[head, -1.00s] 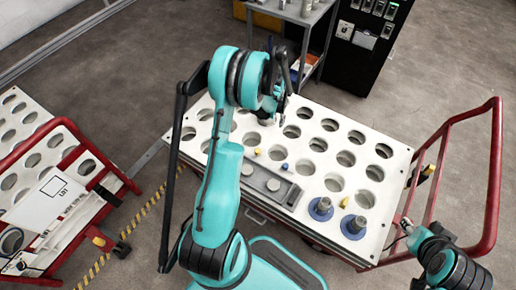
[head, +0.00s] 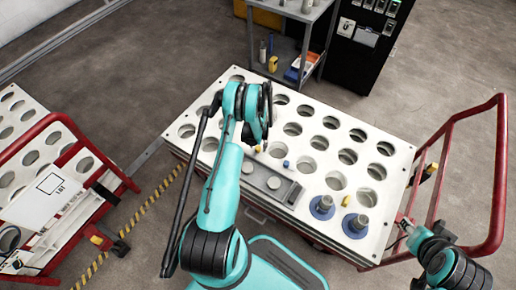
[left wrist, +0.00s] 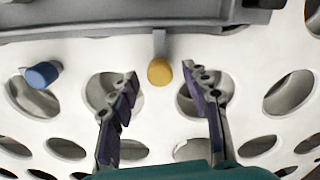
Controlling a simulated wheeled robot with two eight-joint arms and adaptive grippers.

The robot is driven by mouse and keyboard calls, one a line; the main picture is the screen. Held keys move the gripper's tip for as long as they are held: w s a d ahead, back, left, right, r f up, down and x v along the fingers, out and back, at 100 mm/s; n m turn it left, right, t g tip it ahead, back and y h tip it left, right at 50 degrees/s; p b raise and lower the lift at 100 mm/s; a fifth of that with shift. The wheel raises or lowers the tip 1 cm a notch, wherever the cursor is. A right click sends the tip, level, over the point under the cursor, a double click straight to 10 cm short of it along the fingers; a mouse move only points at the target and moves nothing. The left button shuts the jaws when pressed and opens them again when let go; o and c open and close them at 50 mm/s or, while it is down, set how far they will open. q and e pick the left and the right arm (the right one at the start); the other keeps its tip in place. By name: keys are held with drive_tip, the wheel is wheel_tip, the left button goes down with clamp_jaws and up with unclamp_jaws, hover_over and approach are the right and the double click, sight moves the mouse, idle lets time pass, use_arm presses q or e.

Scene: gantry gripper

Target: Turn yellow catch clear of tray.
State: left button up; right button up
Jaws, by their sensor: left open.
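The yellow catch (left wrist: 159,72) is a round knob on a short grey bar that points from the grey tray (left wrist: 220,20) in the left wrist view. It shows small in the head view (head: 257,148), at the tray's far side. My left gripper (left wrist: 160,88) is open, its two dark fingers on either side of the knob with gaps between; I cannot tell its height above the knob. A blue catch (left wrist: 42,74) stands to the left in the wrist view. My right gripper (head: 403,225) is near the cart's right end, its fingers unclear.
The white perforated cart top (head: 320,165) surrounds the tray. Two blue-based pegs (head: 322,207) stand at its near right. A red handle (head: 497,170) rises at right. A second red cart (head: 60,190) stands left; a grey shelf (head: 290,50) is behind.

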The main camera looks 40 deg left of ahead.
use_arm(q)
drive_tip(key=shift+f, duration=0.35)
clamp_jaws()
